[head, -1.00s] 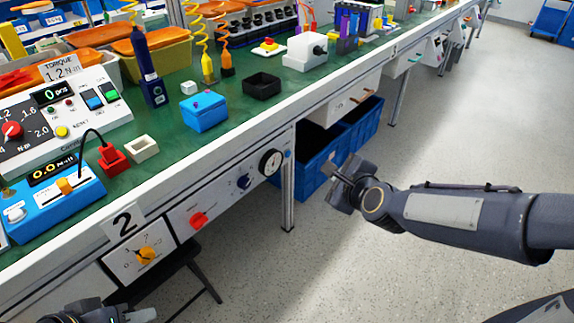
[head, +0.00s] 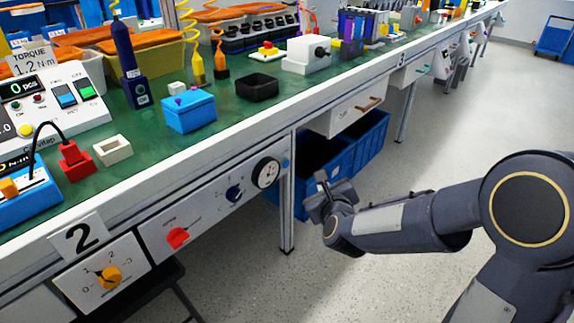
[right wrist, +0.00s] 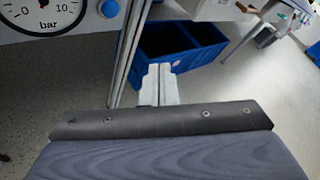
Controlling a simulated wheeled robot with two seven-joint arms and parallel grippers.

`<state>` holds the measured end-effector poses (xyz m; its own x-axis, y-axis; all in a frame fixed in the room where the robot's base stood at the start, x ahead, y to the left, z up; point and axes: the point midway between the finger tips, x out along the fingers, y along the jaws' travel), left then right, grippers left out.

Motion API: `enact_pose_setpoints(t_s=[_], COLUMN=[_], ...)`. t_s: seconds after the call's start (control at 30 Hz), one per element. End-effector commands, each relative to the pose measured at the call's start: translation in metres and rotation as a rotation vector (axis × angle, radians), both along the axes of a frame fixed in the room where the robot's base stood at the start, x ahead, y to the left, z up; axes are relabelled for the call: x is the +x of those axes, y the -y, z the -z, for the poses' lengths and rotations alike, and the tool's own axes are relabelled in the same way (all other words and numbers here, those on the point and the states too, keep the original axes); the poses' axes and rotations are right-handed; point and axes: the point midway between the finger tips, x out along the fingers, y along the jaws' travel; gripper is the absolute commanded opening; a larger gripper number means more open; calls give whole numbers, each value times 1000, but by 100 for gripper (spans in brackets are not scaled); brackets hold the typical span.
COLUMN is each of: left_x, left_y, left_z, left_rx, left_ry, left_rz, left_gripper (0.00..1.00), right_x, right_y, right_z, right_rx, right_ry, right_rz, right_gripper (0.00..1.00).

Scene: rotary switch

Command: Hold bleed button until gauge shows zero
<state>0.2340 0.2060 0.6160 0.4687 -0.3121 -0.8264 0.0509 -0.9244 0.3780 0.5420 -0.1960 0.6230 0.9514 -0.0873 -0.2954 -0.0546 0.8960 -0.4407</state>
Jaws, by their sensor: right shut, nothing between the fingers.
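The pressure gauge (head: 266,172) is a white dial on the panel under the bench edge. In the right wrist view the gauge (right wrist: 40,16) shows 0, 10 and "bar"; its reading is not clear. A blue button (head: 286,163) sits just right of the gauge; the blue button (right wrist: 109,8) is also at the top of the right wrist view. My right gripper (head: 322,196) is shut and empty, below and right of the button and apart from it. Its fingers (right wrist: 160,82) point toward the blue bins in the wrist view. My left gripper is not in view.
A table leg (head: 287,205) and blue bins (head: 360,143) stand near my right gripper. Open floor lies to the right.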

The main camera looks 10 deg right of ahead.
Motion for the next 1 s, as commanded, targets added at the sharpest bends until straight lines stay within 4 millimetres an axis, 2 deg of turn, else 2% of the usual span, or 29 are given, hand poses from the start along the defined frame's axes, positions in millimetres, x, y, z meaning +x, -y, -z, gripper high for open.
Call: enact_pose_setpoints(t_s=[0.43,0.6,1.0], left_x=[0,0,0], left_y=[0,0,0], left_z=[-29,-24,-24], left_rx=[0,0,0], left_ry=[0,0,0], left_rz=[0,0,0], left_gripper=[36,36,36], right_x=[46,59,66], right_y=[-37,-46,-52], right_z=[-3,0,0], right_rx=[-3,0,0], right_ry=[-2,1,0], right_rz=[-4,0,0], right_gripper=[0,0,0])
